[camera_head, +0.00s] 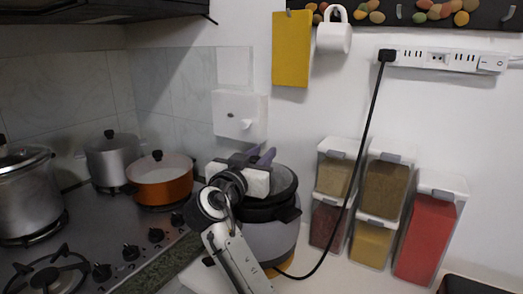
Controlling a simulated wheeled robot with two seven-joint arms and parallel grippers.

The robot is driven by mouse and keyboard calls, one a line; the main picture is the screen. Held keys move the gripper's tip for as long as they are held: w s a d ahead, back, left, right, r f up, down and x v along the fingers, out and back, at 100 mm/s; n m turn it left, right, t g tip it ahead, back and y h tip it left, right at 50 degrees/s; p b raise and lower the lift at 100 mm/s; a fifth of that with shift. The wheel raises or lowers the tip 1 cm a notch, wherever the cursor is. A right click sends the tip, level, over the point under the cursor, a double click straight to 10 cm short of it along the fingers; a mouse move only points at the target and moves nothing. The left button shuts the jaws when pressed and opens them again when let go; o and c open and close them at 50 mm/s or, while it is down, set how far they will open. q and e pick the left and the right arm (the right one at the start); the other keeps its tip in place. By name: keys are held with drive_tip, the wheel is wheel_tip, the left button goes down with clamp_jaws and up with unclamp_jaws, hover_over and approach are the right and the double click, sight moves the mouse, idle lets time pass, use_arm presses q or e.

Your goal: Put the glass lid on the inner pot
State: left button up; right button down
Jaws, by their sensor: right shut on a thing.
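My right gripper (262,156) is over the top of a grey cooker (272,240) at the centre, with its arm rising from the bottom. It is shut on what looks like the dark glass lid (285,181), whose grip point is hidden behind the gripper. The lid is over the cooker's dark upper rim (287,212). I cannot tell whether it rests fully on the inner pot, which is hidden by the lid and my arm. My left gripper is not in view.
An orange pot (165,188) and two metal pots stand on the stove at the left. Several spice dispensers (372,241) stand to the right. A black power cable (366,135) hangs from the wall socket strip (440,60) down past the cooker's right side.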

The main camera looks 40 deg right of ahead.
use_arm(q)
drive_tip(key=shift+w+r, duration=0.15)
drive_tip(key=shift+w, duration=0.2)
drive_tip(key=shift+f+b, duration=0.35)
use_arm(e)
drive_tip(key=shift+f, duration=0.35)
drive_tip(key=c, duration=1.6)
unclamp_jaws()
drive_tip(key=shift+c, duration=0.2)
drive_tip(key=shift+o, duration=1.3)
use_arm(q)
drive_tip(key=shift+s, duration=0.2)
use_arm(e)
drive_tip(key=b+v, duration=0.2)
drive_tip(key=v, duration=0.7)
drive_tip(key=shift+a+f, duration=0.1)
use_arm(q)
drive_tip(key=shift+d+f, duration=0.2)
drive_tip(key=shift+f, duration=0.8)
use_arm(e)
drive_tip(key=shift+s+a, duration=0.35)
drive_tip(key=shift+a, duration=0.15)
